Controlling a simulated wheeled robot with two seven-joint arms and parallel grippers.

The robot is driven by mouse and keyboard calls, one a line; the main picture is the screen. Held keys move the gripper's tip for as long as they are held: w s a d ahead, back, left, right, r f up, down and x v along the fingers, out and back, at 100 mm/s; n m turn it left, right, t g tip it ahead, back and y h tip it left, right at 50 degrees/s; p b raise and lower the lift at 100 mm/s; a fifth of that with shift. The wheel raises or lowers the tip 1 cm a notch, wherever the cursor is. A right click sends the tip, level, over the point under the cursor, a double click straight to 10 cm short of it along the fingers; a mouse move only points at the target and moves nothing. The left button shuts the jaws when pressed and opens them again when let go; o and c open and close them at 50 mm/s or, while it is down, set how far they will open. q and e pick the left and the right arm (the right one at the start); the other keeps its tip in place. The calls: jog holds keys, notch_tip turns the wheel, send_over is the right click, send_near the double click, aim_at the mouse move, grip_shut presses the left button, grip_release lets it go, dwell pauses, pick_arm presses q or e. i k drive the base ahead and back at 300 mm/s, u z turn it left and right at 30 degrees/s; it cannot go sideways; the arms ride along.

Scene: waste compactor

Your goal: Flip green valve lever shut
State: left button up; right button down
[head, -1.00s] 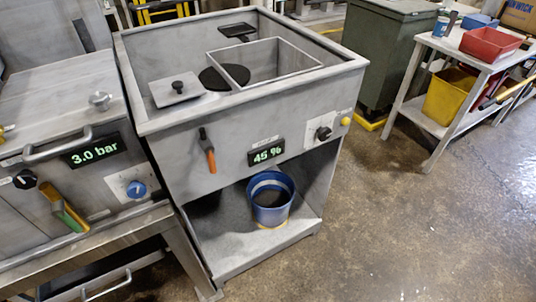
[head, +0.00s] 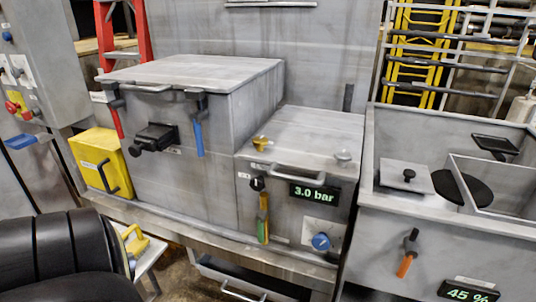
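The green valve lever (head: 262,230) hangs downward on the front of the low grey metal unit, left of a display (head: 314,193) reading 3.0 bar. An orange-yellow part (head: 263,204) shows just above the green part, below a black knob (head: 257,183). I cannot tell whether the orange-yellow and green parts belong to one lever. Neither of my grippers is in view, and nothing is seen touching the lever.
A blue knob (head: 321,241) is right of the lever, and a bar handle (head: 298,173) is above. Red (head: 115,122) and blue (head: 198,138) levers hang on the taller box. An orange lever (head: 405,266) is on the right basin unit. A large black ribbed shape (head: 55,262) fills the lower left.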

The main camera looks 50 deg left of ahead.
aim_at(260, 217)
jog(key=u, duration=1.7)
jog(key=k, duration=0.5)
jog(key=u, duration=1.6)
jog(key=i, duration=1.05)
jog(key=z, duration=1.8)
